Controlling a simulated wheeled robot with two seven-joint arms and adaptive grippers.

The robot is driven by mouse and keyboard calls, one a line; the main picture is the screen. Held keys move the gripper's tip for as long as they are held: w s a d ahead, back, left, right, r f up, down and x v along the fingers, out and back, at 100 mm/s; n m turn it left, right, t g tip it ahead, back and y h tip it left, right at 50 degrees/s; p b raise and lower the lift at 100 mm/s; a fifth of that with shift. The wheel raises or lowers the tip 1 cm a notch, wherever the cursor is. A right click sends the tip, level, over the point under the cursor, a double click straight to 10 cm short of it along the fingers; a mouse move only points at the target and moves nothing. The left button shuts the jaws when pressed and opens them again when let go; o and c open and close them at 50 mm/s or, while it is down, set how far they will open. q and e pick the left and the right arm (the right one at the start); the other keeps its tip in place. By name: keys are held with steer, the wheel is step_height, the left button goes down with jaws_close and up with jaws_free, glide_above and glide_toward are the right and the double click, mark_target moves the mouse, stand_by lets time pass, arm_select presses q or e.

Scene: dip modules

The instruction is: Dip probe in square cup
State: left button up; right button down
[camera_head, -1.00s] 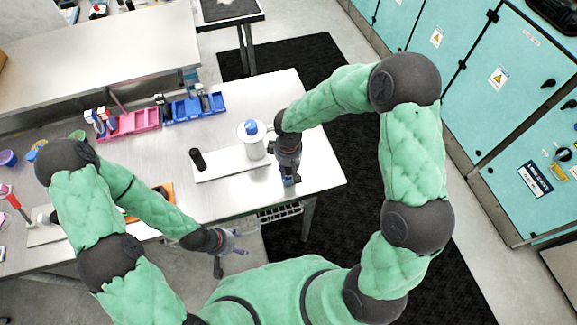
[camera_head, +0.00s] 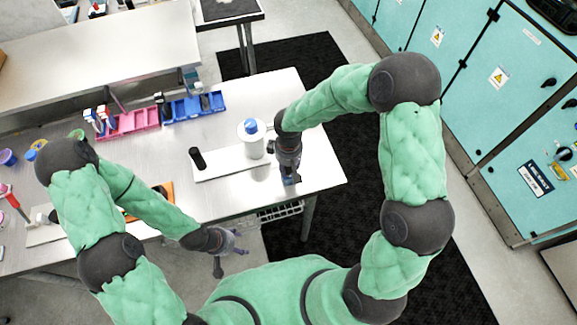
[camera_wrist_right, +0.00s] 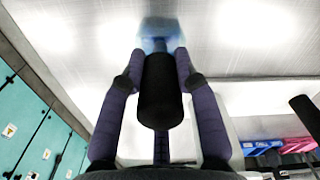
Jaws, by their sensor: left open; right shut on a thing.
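My right gripper (camera_head: 290,178) is low over the front right part of the table. In the right wrist view its two fingers (camera_wrist_right: 160,75) are shut on a black cylindrical probe handle (camera_wrist_right: 160,95). A pale blue, see-through cup (camera_wrist_right: 160,28) is at the far end of the probe; in the head view a little blue shows at the fingertips. I cannot tell how deep the probe's tip is in the cup. My left gripper (camera_head: 230,243) is open and empty, off the table's front edge.
A white board (camera_head: 225,166) bears a white bottle with a blue cap (camera_head: 253,142) and an upright black cylinder (camera_head: 198,159). Pink (camera_head: 135,124) and blue (camera_head: 193,109) bins stand behind. The table's right rear (camera_head: 270,92) is clear.

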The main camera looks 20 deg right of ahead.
steer(key=shift+r, duration=0.1)
steer(key=shift+r+p, duration=2.6)
steer(key=shift+r, duration=1.1)
